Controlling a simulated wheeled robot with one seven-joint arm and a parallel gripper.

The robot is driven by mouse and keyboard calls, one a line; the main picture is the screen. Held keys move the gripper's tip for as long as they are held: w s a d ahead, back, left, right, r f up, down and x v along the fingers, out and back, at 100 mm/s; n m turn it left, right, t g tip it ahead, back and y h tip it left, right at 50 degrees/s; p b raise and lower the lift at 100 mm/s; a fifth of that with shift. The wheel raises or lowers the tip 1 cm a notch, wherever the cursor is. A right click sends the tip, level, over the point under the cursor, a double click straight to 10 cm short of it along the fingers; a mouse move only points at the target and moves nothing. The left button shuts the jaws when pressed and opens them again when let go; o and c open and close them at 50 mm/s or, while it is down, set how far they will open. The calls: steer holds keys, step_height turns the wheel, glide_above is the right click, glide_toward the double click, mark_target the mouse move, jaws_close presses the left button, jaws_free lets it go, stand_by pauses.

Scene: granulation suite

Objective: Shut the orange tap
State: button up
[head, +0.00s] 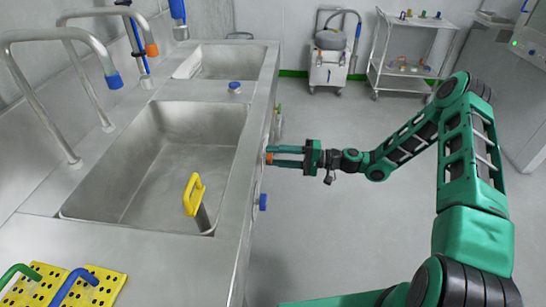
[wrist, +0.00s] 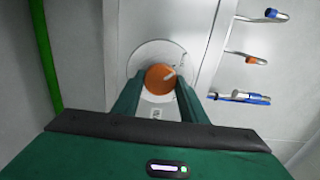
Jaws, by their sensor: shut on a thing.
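The orange tap (wrist: 159,78) is a round orange knob with a pale mark near its right edge, set in front of a round pale plate (wrist: 138,58). My gripper (wrist: 158,86) has one finger on each side of the knob and is shut on it. In the head view, my gripper (head: 271,155) reaches in from the right to the front panel of the steel sink unit. Only a small bit of the orange tap (head: 269,158) shows there between the fingers. The tap's lower part is partly hidden in the wrist view.
A blue knob (head: 263,202) sits on the same panel, nearer. A yellow-handled tool (head: 194,195) stands in the near basin (head: 150,165). Curved spouts (head: 85,65) rise behind it. A cart (head: 330,65) and a shelf trolley (head: 405,70) stand at the back. The floor right of the sink is clear.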

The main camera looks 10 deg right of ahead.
steer(key=shift+d+f, duration=0.1)
steer(key=shift+f, duration=0.05)
steer(key=o, duration=1.1)
steer(key=shift+c, duration=0.2)
steer(key=s+d, duration=0.2)
steer(key=d, duration=0.8)
steer(key=shift+d, duration=0.3)
